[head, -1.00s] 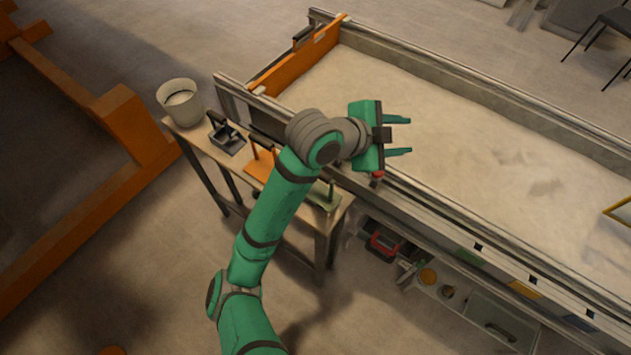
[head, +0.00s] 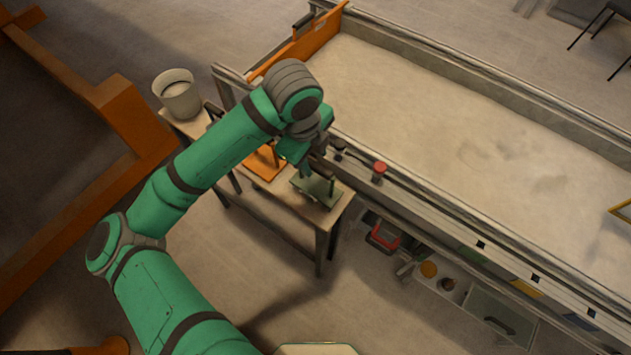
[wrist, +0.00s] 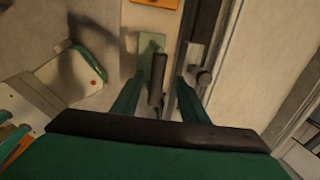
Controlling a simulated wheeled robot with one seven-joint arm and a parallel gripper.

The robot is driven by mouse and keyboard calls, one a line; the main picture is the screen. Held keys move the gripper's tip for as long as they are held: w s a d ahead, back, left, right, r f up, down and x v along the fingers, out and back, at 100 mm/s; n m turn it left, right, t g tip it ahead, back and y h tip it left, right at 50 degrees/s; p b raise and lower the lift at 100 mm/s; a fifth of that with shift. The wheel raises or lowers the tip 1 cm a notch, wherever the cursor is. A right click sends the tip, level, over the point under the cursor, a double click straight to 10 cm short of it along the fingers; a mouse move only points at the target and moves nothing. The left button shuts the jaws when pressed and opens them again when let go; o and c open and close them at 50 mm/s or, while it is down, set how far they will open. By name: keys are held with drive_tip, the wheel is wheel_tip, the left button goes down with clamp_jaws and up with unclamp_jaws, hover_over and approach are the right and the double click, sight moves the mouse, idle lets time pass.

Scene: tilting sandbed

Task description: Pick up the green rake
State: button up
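The green rake (head: 318,189) lies on the near right end of the narrow side table (head: 341,207), its flat green plate down and its dark handle on top. In the wrist view the rake's green plate (wrist: 151,43) shows ahead, with the dark handle (wrist: 157,78) pointing toward me. My gripper (head: 308,170) is over the rake, pointing down. In the wrist view my gripper (wrist: 158,88) is open, with the handle seen between its two green fingers. I cannot tell how far the fingertips are from the handle. My arm partly hides the table in the head view.
An orange tool (head: 264,163) lies beside the rake on the table. A grey bucket (head: 178,97) stands at the table's far end. The sandbed (head: 430,100) runs close along the right side, with a red knob (head: 380,167) on its rail near the gripper.

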hover_over(316, 183)
drive_tip(key=shift+f, duration=3.6)
clamp_jaws()
